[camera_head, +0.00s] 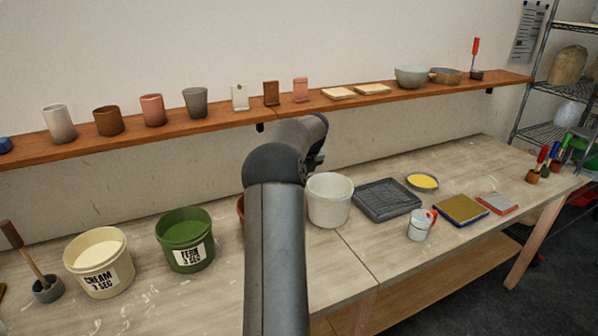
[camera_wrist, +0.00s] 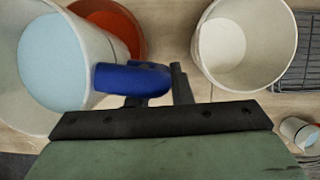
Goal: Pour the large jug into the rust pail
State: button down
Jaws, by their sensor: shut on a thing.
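The large jug (camera_wrist: 98,50) is at the left of the wrist view, pale-walled with a blue handle (camera_wrist: 132,79) and pale blue liquid (camera_wrist: 50,62) inside. My gripper (camera_wrist: 160,90) is shut on the handle. The rust pail (camera_wrist: 126,22) shows partly behind the jug in the wrist view; the jug's wall overlaps it in the picture. In the head view only a sliver of the rust pail (camera_head: 240,208) shows left of my arm. My arm hides the jug there. No stream of liquid shows.
A white pail (camera_head: 330,208) stands right of the rust pail, also in the wrist view (camera_wrist: 282,62). Left are a green FERN pail (camera_head: 185,226) and a CREAM pail (camera_head: 98,250). A grey tray (camera_head: 388,212) and small cup (camera_head: 419,228) are right. A wooden shelf (camera_head: 225,125) runs behind.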

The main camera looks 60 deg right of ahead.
jog(key=shift+s+d+r+n+g+h, duration=0.2)
jog(key=shift+r+g+h, duration=0.45)
jog(key=shift+r, duration=0.4)
jog(key=shift+s+d+r+n+g+h, duration=0.15)
jog(key=shift+r+g+h, duration=0.5)
jog(key=shift+r, duration=0.4)
jog(key=shift+w+r+h, duration=0.15)
jog(key=shift+r+h, duration=0.3)
jog(key=shift+h, duration=0.05)
jog(key=shift+w+a+r+n+g+h+b, duration=0.1)
jog(key=shift+a+r+n+g+h+b, duration=0.1)
jog(key=shift+r+g+h+b, duration=0.45)
jog(key=shift+w+a+r+n+g+h+b, duration=0.2)
jog(key=shift+g+b, duration=0.25)
jog(key=shift+b, duration=0.35)
jog(key=shift+w+a+r+n+g+h+b, duration=0.3)
jog(key=shift+r+g+h+b, duration=0.2)
jog(key=shift+g+h+b, duration=0.6)
jog(key=shift+w+a+r+n+g+h+b, duration=0.1)
jog(key=shift+w+a+n+g+h+b, duration=0.15)
jog(key=shift+w+a+h+b, duration=0.7)
jog(key=shift+w+a+r+n+g+h+b, duration=0.1)
jog(key=shift+a+g+h+b, duration=0.2)
jog(key=shift+b, duration=1.25)
jog(key=shift+w+a+f+n+g+h+b, duration=0.2)
jog(key=shift+w+a+g+h+b, duration=0.2)
jog(key=shift+b, duration=1.45)
jog(key=shift+w+a+f+n+g+h+b, duration=0.2)
jog(key=shift+w+a+h+b, duration=0.25)
jog(key=shift+b, duration=1.35)
